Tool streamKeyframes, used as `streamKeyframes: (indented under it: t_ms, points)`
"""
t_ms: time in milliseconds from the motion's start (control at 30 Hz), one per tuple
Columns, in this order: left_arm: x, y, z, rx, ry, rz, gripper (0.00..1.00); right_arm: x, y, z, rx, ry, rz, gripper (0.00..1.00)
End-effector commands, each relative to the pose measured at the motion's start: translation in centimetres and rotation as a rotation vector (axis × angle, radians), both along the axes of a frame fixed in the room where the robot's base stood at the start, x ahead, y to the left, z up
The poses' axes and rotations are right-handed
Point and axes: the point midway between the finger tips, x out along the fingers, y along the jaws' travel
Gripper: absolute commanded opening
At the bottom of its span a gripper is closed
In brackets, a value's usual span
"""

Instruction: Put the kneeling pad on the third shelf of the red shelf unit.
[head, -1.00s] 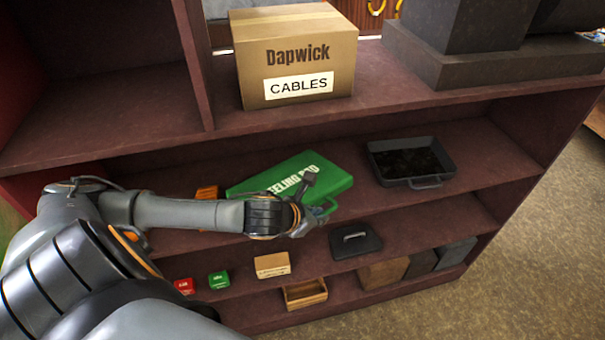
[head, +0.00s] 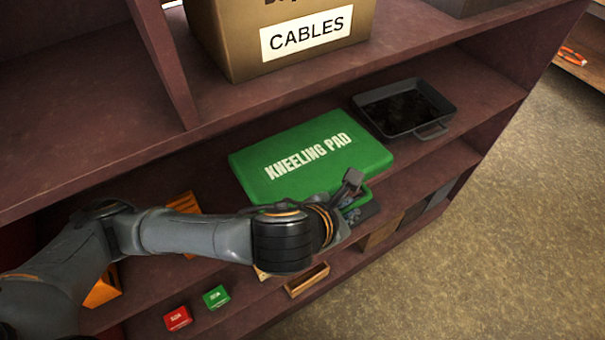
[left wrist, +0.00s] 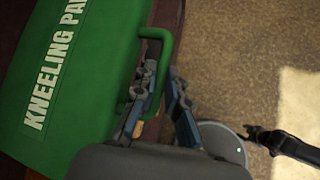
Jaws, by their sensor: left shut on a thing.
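The kneeling pad (head: 312,160) is a flat green case with white lettering and a loop handle. In the head view it lies nearly flat at the shelf level below the cables box, left of a black pan. I cannot tell whether it rests on the board or is slightly above it. The left wrist view shows the pad (left wrist: 75,75) and the handle running between the fingers (left wrist: 163,95). The dark red shelf unit (head: 90,180) fills most of the head view.
The black pan (head: 405,107) stands close to the pad's right side. A cardboard cables box (head: 285,40) stands on the board above. Lower down are a red box (head: 177,318), a green box (head: 216,297) and a wooden tray (head: 307,280). Open floor (head: 500,200) lies right.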

Motion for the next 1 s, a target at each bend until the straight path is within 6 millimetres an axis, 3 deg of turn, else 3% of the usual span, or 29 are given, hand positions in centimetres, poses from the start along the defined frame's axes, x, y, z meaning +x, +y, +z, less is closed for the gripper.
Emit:
streamKeyframes:
  t_ms: [233, 433, 733, 1000]
  points:
    - [6.2, 2.1, -2.5, 0.004, 0.002, 0.01, 0.0, -0.2, -0.7, 2.0, -0.008, 0.0, -0.001, 0.4]
    - [9.1, 2.8, -6.3, 0.0, 0.003, 0.006, 0.0, 1.2, -0.6, 2.8, -0.005, -0.023, 0.001, 0.4]
    - [11.2, 3.4, -8.8, 0.0, 0.0, 0.004, 0.0, 1.6, 0.6, 3.2, 0.009, -0.029, 0.002, 0.4]
    - [11.1, 3.3, -11.8, -0.001, 0.001, 0.003, 0.0, 0.9, 0.8, 4.5, 0.011, -0.018, 0.002, 0.4]
